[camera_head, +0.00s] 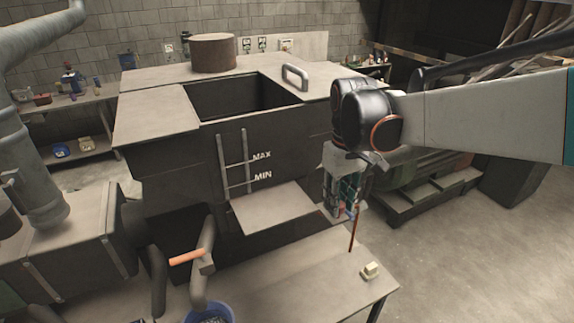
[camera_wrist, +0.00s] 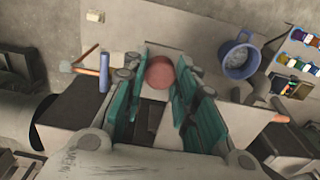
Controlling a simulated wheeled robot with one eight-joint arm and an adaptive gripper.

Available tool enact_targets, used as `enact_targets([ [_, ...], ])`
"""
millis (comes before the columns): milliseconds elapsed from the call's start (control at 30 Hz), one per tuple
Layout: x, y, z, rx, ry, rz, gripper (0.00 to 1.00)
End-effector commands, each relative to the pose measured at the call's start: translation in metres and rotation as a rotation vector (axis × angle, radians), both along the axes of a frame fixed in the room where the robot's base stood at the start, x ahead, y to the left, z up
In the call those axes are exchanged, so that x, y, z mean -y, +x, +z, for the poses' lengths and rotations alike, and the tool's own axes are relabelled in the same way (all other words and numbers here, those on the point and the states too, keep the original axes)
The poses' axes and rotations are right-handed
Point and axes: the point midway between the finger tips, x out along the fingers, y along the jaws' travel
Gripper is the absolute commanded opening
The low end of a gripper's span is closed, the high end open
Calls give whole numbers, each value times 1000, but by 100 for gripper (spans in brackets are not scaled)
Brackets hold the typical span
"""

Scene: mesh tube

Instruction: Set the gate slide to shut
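The dark hopper (camera_head: 190,165), marked MAX and MIN, has a sloping pale chute plate (camera_head: 275,217) on its front. My gripper (camera_head: 345,190) is in front of the hopper's right side, pointing down beside the chute. In the wrist view its teal fingers (camera_wrist: 157,85) are spread apart with nothing gripped. A round red-brown piece (camera_wrist: 160,72) shows between and beyond the fingertips; whether they touch it is unclear. I cannot tell which part is the gate slide. A thin red-brown rod (camera_head: 352,232) shows just below the gripper, its upper end close to the fingers.
A low table (camera_head: 290,282) below bears a cream block (camera_head: 370,270). A blue bucket (camera_head: 210,314) stands at its left, also in the wrist view (camera_wrist: 237,57). A pipe with an orange handle (camera_head: 187,257) rises near it.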

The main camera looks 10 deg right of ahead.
Motion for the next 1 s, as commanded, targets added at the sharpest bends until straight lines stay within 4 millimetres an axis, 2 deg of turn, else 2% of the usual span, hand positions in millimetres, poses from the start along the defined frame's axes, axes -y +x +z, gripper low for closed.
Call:
enact_targets([
  [33,0,1,0,0,0,0,5],
  [67,0,1,0,0,0,0,0],
  [267,-1,5,-1,0,0,1,0],
  [367,-6,19,-1,0,0,2,0],
  [600,-23,69,-1,1,0,2,0],
  [700,-28,85,-1,0,0,2,0],
  [833,-31,97,0,0,0,1,0],
  [1000,-33,101,0,2,1,0,0],
])
